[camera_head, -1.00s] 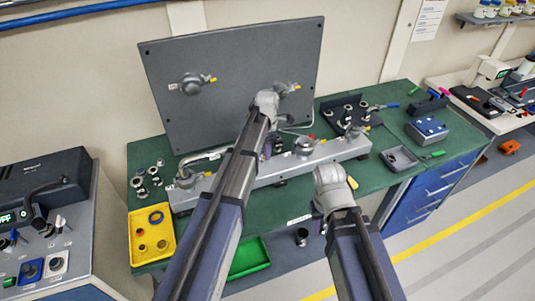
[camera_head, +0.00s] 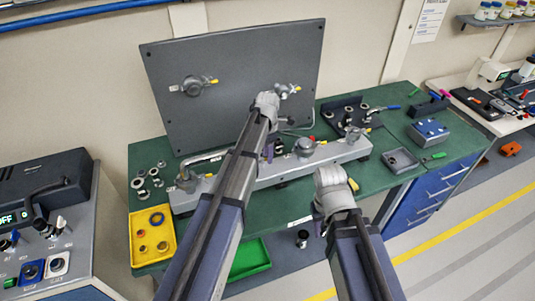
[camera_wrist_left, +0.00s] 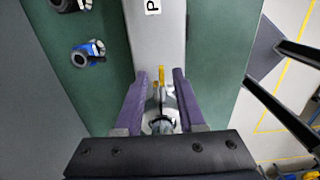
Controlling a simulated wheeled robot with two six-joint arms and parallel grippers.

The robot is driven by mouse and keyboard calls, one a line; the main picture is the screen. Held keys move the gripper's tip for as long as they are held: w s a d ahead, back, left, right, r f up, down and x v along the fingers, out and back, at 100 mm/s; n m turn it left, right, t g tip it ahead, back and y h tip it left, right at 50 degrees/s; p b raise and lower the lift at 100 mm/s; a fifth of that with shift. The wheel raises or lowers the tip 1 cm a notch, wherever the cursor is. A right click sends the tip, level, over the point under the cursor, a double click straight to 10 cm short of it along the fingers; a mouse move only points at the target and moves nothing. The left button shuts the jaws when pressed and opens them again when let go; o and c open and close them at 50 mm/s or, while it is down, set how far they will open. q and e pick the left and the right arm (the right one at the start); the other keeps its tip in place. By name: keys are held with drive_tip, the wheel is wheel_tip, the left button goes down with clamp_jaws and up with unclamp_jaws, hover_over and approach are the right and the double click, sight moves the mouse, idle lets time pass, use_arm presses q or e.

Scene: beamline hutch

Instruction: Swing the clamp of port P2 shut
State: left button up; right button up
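A grey manifold bar (camera_head: 275,170) with several ports lies on the green bench. My left gripper (camera_head: 268,150) is over its middle, mostly hidden behind my left arm in the head view. In the left wrist view its two purple fingers (camera_wrist_left: 160,98) are apart, one on each side of a metal port fitting (camera_wrist_left: 161,118) with a clamp and a yellow tab (camera_wrist_left: 161,76). I cannot tell whether the fingers touch it. A label starting with "P" (camera_wrist_left: 153,6) is cut off, so the port number is unreadable. My right gripper (camera_head: 325,226) is in front of the bench, its fingers mostly hidden.
A grey panel (camera_head: 235,60) with two fittings stands behind the manifold. A yellow tray (camera_head: 137,222) and loose metal fittings (camera_head: 148,180) are at left, a green tray (camera_head: 262,256) in front. A grey tray (camera_head: 402,160) and blue box (camera_head: 428,130) are at right.

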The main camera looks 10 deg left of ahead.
use_arm(q)
wheel_tip(320, 180, up, 8)
drive_tip(key=p, duration=0.7)
drive_tip(key=shift+f, duration=0.1)
drive_tip(key=shift+f, duration=0.1)
drive_tip(key=s+d+f+m+b, duration=0.3)
drive_tip(key=s+f+m+b, duration=0.1)
drive_tip(key=s+m, duration=0.4)
drive_tip(key=s+d+f+m+b, duration=0.4)
drive_tip(key=s+m, duration=0.5)
drive_tip(key=m, duration=0.2)
drive_tip(key=s+d+f+m+y+b, duration=0.1)
drive_tip(key=s+d+f+m+b, duration=0.2)
drive_tip(key=s+m, duration=0.6)
drive_tip(key=shift+s+d+f+m+b, duration=0.15)
drive_tip(key=shift+d+f+m+b, duration=0.25)
drive_tip(key=shift+f+b, duration=0.5)
idle(0.4)
